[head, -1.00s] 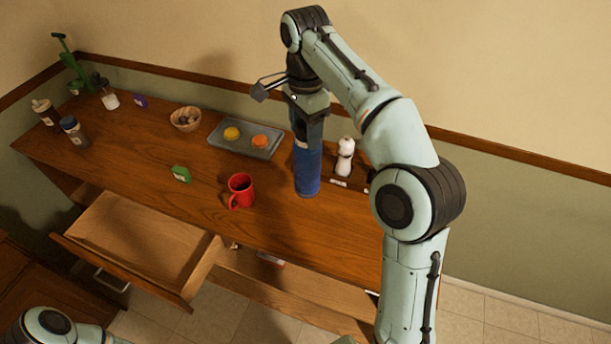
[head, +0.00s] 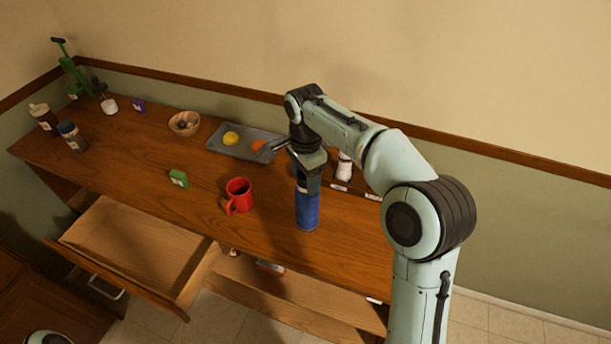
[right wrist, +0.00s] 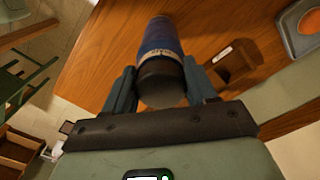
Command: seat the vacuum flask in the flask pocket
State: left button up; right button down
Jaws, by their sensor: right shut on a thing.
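The blue vacuum flask (head: 307,210) is upright at the front right of the counter. My right gripper (head: 309,181) is shut on its upper part. In the right wrist view the flask (right wrist: 160,40) with its dark cap sits between the two fingers (right wrist: 160,88). I cannot tell whether its base touches the counter. A wooden holder with white labels (head: 340,187) stands behind and right of it, partly hidden by my arm. A holder opening shows in the right wrist view (right wrist: 233,66); I cannot tell which pocket it is. My left gripper is out of view.
A white shaker (head: 344,166) stands by the holder. A red mug (head: 239,195) is left of the flask. A grey tray (head: 217,143) with yellow and orange items lies behind. A drawer (head: 140,250) hangs open at the front left. The counter between mug and green box (head: 178,178) is clear.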

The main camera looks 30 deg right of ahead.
jog(key=shift+w, duration=0.15)
jog(key=shift+f, duration=0.1)
jog(key=c, duration=0.7)
grip_release()
jog(key=shift+f, duration=0.1)
jog(key=o, duration=0.4)
jog(key=shift+c, duration=0.2)
